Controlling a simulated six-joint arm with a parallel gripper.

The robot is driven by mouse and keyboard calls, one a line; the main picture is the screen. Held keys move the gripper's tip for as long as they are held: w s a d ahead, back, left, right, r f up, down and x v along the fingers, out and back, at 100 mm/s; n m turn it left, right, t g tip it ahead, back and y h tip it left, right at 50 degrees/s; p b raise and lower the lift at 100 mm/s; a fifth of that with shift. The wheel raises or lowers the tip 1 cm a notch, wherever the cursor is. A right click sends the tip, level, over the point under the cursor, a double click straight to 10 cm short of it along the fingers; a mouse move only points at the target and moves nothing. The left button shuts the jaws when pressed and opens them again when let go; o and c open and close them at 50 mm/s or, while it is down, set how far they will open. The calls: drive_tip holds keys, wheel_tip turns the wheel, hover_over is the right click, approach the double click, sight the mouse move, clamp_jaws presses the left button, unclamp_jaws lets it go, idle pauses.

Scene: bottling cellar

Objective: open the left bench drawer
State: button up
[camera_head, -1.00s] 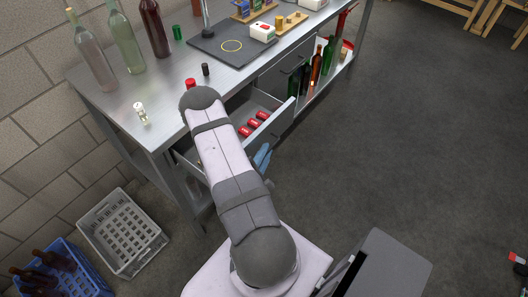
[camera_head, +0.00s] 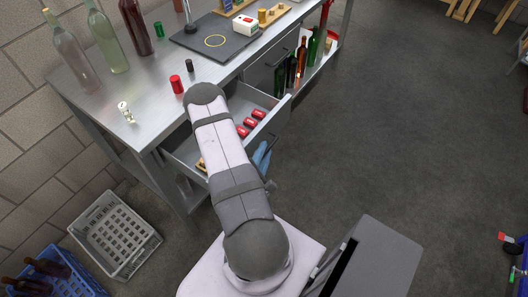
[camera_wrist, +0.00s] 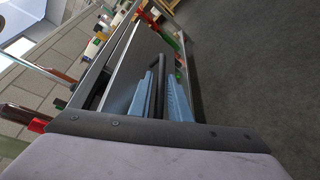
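The left bench drawer (camera_head: 181,156) stands pulled out of the grey metal bench, with several red items (camera_head: 250,122) inside. My arm hides part of it in the head view. My gripper (camera_head: 262,156) is at the outer side of the drawer front, its blue fingers low beside the front panel. In the wrist view, the fingers of my gripper (camera_wrist: 160,95) lie on both sides of the dark drawer handle (camera_wrist: 161,80) and appear closed on it. The exact contact is partly hidden.
The second drawer (camera_head: 268,72), farther along the bench, is shut. Bottles (camera_head: 305,58) stand on a shelf beyond it. Glass bottles (camera_head: 72,52) stand on the bench top. A grey crate (camera_head: 115,234) and a blue crate (camera_head: 62,277) are on the floor.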

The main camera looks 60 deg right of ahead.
drive_tip(key=shift+r, duration=0.2)
wheel_tip(320, 180, up, 10)
drive_tip(key=p, duration=0.9)
drive_tip(key=shift+f, duration=0.15)
drive_tip(key=shift+f, duration=0.15)
drive_tip(key=a+f+b, duration=0.1)
drive_tip(key=f+b, duration=0.1)
drive_tip(key=a+f+b, duration=0.1)
drive_tip(key=f+b, duration=0.2)
drive_tip(key=a+f+b, duration=0.2)
drive_tip(key=f, duration=0.1)
drive_tip(key=shift+a, duration=0.1)
drive_tip(key=shift+a+f+b, duration=0.15)
drive_tip(key=shift+a+b, duration=0.1)
drive_tip(key=shift+b, duration=0.2)
drive_tip(key=shift+d, duration=0.1)
